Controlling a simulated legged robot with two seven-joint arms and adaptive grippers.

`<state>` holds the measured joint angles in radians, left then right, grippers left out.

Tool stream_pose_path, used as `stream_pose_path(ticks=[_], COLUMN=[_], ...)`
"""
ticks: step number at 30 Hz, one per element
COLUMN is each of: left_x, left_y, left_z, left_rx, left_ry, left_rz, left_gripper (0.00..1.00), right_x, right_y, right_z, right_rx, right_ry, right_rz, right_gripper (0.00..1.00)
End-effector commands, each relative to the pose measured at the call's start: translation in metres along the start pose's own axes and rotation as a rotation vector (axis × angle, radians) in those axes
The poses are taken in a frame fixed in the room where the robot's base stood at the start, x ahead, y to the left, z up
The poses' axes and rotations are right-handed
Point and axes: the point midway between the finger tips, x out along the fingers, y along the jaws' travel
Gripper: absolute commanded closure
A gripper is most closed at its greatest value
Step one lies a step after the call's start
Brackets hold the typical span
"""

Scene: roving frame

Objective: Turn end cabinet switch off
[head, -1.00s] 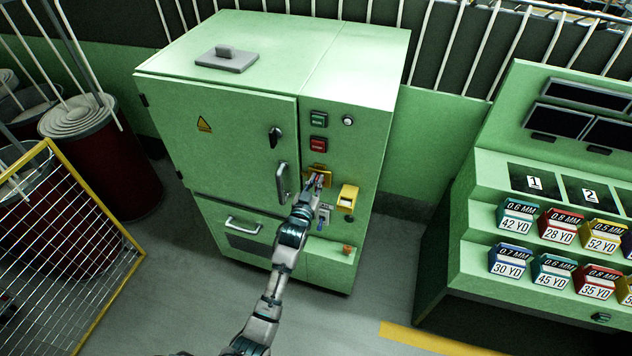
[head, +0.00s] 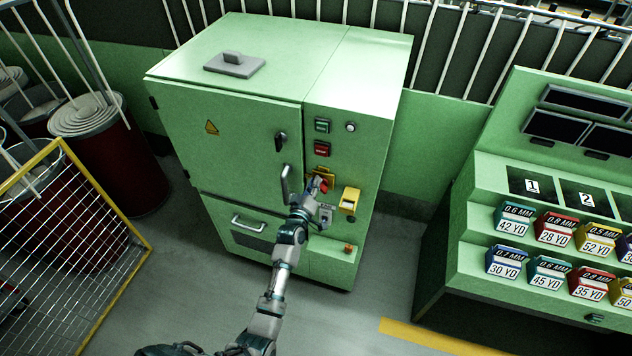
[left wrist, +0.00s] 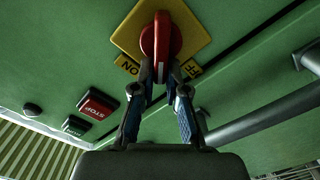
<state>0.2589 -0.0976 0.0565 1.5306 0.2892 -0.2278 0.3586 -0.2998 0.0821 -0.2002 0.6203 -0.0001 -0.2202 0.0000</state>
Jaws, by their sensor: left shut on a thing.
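The switch is a red rotary knob (left wrist: 160,38) on a yellow plate (left wrist: 190,32) on the green end cabinet (head: 240,125). In the left wrist view its white-marked end lies between the ON label (left wrist: 127,65) and a partly hidden label ending in FF (left wrist: 191,68). In the head view the knob (head: 323,186) shows just right of my gripper. My left gripper (head: 315,184) is at the knob; in the left wrist view its fingers (left wrist: 161,73) are shut on the knob's lower end. My right gripper is not in view.
A green button (head: 321,125) and a red STOP button (head: 321,149) sit above the switch. A door handle (head: 286,184) stands close to its left, a yellow box (head: 349,200) to its right. A mesh fence (head: 70,250) is at left, a green console (head: 490,180) at right.

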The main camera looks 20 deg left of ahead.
Motion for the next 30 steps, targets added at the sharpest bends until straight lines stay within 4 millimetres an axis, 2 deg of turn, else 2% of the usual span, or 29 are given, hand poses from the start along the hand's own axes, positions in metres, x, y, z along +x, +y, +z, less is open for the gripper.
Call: stream_pose_path(ticks=[18,30], left_x=[0.001,0.001], left_y=[-0.014,-0.020], left_z=[0.002,0.006], left_rx=[-0.566,-0.786], left_ry=[0.005,0.005], left_rz=[0.003,0.002], left_gripper=[1.00,1.00], right_x=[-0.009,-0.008], right_y=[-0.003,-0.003], right_z=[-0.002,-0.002], right_rx=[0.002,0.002], right_ry=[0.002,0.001], right_rz=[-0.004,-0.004], right_gripper=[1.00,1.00])
